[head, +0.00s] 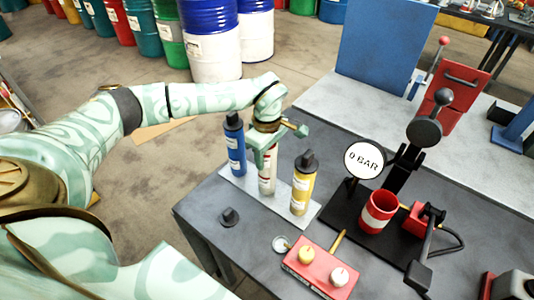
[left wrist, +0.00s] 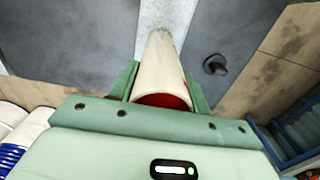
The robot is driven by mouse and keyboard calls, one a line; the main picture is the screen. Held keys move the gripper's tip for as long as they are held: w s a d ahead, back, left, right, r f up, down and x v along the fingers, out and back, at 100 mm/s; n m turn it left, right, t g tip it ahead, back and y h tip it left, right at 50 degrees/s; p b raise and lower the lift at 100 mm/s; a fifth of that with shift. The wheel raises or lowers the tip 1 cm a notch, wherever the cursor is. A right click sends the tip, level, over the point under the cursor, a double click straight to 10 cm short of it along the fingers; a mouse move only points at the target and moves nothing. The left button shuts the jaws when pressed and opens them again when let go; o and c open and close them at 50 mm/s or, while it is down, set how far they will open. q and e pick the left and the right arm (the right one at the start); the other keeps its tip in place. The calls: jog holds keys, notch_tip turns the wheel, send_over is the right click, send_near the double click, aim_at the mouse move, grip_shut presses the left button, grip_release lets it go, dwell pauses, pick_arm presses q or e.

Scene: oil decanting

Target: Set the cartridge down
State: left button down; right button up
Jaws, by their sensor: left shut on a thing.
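The cartridge (head: 267,178) is a slim white cylinder with red on it. It stands roughly upright over the pale plate (head: 281,206), between a blue bottle (head: 235,148) and a yellow bottle (head: 302,187). My left gripper (head: 264,157) is shut around its upper part. In the left wrist view the cartridge (left wrist: 160,65) lies between both fingers (left wrist: 160,88), with its red end near the palm. I cannot tell whether its lower end touches the plate. My right gripper is not in view.
A black cap (head: 230,216) lies on the dark table left of the plate. Drums (head: 210,40) stand behind on the floor.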

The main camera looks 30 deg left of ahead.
pick_arm(q)
jog(key=shift+f, duration=0.1)
jog(key=c, duration=0.7)
grip_release()
notch_tip(320, 180, up, 12)
jog(key=shift+r+p, duration=0.15)
jog(key=shift+p, duration=0.45)
